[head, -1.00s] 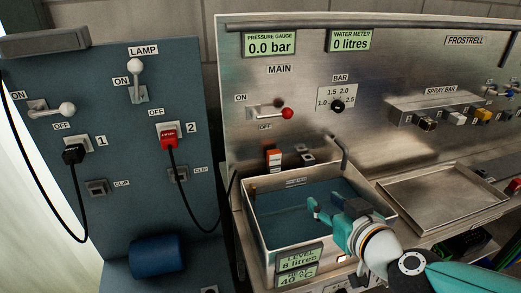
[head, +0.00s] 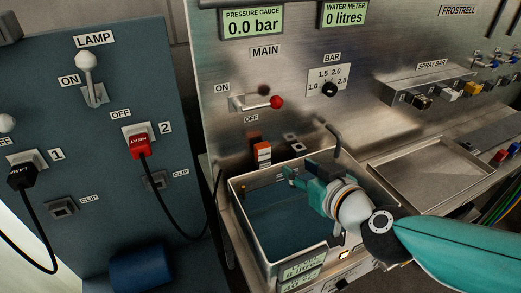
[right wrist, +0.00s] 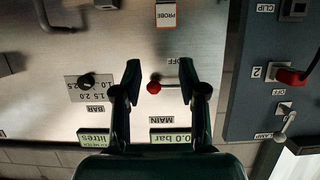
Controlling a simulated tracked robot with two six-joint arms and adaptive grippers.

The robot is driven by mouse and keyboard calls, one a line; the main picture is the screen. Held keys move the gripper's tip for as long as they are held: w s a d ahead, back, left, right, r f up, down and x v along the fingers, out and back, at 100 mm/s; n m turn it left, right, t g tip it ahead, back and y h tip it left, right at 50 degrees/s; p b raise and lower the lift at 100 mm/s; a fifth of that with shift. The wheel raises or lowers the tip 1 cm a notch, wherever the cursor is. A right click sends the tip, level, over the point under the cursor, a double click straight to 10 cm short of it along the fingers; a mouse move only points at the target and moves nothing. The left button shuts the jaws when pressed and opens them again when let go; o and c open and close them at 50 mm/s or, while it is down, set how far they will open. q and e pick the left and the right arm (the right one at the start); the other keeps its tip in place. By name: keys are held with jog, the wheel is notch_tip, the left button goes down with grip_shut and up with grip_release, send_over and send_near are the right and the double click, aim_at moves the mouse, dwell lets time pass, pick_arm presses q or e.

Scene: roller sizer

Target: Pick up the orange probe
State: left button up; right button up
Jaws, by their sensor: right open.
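The orange probe (head: 256,141) stands upright at the panel behind the basin's back left edge, in a white-fronted holder. In the right wrist view, the orange part with its white PROBE label (right wrist: 169,15) is at the top edge, partly cut off. My right gripper (head: 297,179) is above the basin, to the right of the probe and apart from it. In the right wrist view its two fingers (right wrist: 160,80) are spread with nothing held between them. The red-knobbed MAIN lever shows between the fingers, on the panel beyond. My left gripper is not in view.
The water basin (head: 247,222) lies below my right gripper, with a bent spout (head: 334,139) at its back. A shallow metal tray (head: 430,167) is to the right. The lamp panel (head: 60,140) with hanging black cables stands at the left.

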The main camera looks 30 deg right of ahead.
jog(key=o, duration=0.6)
jog(key=shift+w+a, duration=0.15)
jog(key=shift+a, duration=0.05)
jog(key=shift+c, duration=0.2)
jog(key=b, duration=0.4)
send_near(265, 152)
jog(key=x, duration=0.4)
jog(key=shift+w+d+r, duration=0.1)
jog(key=shift+d+r, duration=0.2)
jog(key=shift+r, duration=0.05)
jog(key=shift+w+f, duration=0.15)
jog(key=shift+w, duration=0.4)
jog(key=shift+a+f+x, duration=0.15)
jog(key=shift+x, duration=1.1)
jog(key=shift+a+f+x, duration=0.1)
jog(key=shift+f+x, duration=0.05)
jog(key=shift+x, duration=1.1)
